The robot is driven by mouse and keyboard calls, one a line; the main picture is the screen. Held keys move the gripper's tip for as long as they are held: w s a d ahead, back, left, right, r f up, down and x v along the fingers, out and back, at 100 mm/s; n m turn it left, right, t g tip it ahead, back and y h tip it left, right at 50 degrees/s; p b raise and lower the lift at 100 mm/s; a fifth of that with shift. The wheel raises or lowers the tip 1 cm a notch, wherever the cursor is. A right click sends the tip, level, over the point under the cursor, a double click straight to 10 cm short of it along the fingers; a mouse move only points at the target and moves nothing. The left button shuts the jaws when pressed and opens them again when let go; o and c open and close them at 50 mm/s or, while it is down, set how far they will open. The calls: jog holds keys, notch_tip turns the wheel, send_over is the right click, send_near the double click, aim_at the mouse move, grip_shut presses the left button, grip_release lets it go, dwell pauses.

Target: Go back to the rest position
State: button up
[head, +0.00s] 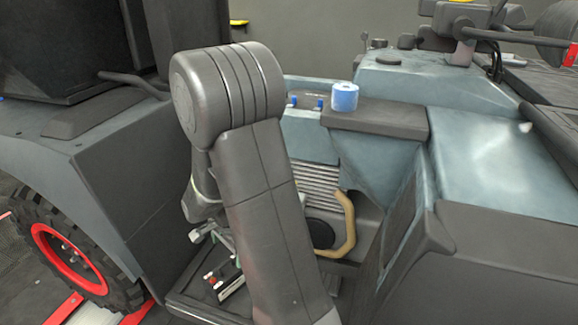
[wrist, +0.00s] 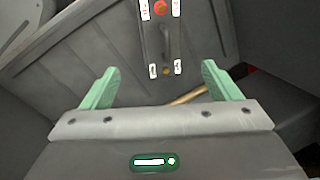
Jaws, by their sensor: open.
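My gripper (wrist: 160,82) shows in the wrist view with two green fingers spread apart and nothing between them. Its fingers are in front of a dark grey panel (wrist: 164,48) with a red round button (wrist: 160,8), a handle and white labels; I see no clear contact. In the head view, my grey arm stands in the middle and leans down to the lower right.
A vehicle with a red-rimmed wheel (head: 68,258) stands at left. A blue cylinder (head: 344,97) sits on a dark ledge (head: 376,120). A tan hose (head: 348,228) bends below it, and blue-grey bodywork (head: 500,165) fills the right. Space around the arm is tight.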

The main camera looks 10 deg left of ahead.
aim_at(228, 271)
jog(key=f+b, duration=0.1)
jog(key=f, duration=0.3)
jog(key=a+f+b, duration=0.1)
jog(key=f, duration=0.2)
jog(key=w+a+f+b, duration=0.1)
jog(key=f+b, duration=0.1)
jog(key=f, duration=0.2)
jog(key=shift+f, duration=0.35)
notch_tip(228, 271, up, 4)
jog(key=shift+f+p, duration=0.25)
jog(key=shift+p, duration=0.6)
jog(key=shift+r, duration=0.5)
jog(key=shift+d+f, duration=0.1)
jog(key=shift+f, duration=0.05)
